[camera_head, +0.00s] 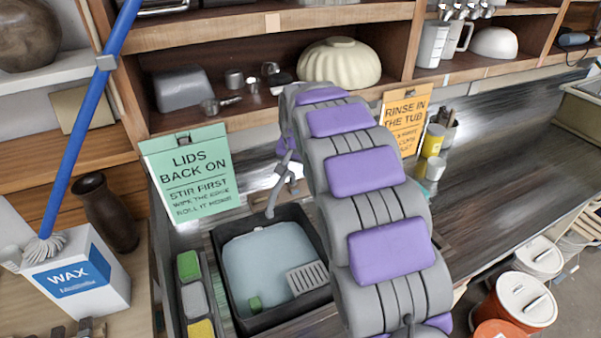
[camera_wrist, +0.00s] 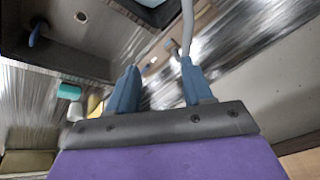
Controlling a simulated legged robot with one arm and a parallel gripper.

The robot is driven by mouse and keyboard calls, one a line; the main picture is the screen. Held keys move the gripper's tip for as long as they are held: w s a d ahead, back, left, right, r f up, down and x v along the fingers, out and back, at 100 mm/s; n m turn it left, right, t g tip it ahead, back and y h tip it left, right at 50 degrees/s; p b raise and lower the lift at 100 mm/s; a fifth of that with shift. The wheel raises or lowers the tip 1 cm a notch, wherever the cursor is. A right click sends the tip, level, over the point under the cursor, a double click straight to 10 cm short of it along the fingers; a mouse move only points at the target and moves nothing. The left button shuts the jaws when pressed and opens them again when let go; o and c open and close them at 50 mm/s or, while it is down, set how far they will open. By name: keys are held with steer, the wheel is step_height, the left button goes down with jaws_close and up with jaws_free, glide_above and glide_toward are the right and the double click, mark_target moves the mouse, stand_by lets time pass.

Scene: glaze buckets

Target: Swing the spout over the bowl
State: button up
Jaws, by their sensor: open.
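The grey tap spout (camera_head: 272,202) curves down over the back edge of a black square tub (camera_head: 285,311), which holds grey-blue liquid and seems to be the bowl. In the wrist view a pale grey pipe (camera_wrist: 187,25), likely the spout, comes down to the right fingertip. It looks close to or touching that finger; I cannot tell which. My gripper (camera_wrist: 158,75) is open, its two blue fingers apart with no object clearly held between them. In the head view my arm hides most of the gripper and part of the tap.
Sponges (camera_head: 194,300) lie in a rack left of the tub. A green sign (camera_head: 190,170) and an orange sign (camera_head: 404,118) stand behind. A wax box (camera_head: 75,275) with a blue-handled brush is at left. Shelves with pots rise behind. The counter (camera_head: 510,150) at right is mostly clear.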

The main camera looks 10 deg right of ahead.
steer(key=s+a, duration=0.3)
steer(key=a, duration=0.1)
steer(key=m, duration=0.1)
glide_above(279, 183)
steer(key=s+a, duration=0.2)
steer(key=s, duration=0.1)
steer(key=shift+t, duration=0.4)
steer(key=f, duration=1.2)
steer(key=shift+w+f, duration=0.2)
steer(key=shift+w, duration=0.05)
steer(key=shift+m, duration=0.3)
steer(key=d+f, duration=0.1)
steer(key=w+d+f, duration=0.2)
steer(key=f, duration=0.1)
steer(key=shift+d, duration=0.2)
steer(key=shift+w+a+f, duration=0.1)
steer(key=shift+a+f, duration=0.05)
steer(key=shift+a, duration=1.15)
steer(key=shift+d, duration=1.1)
steer(key=c, duration=0.6)
steer(key=shift+a, duration=0.15)
steer(key=c, duration=0.3)
steer(key=shift+a+f, duration=0.1)
steer(key=shift+a, duration=0.4)
jaws_close()
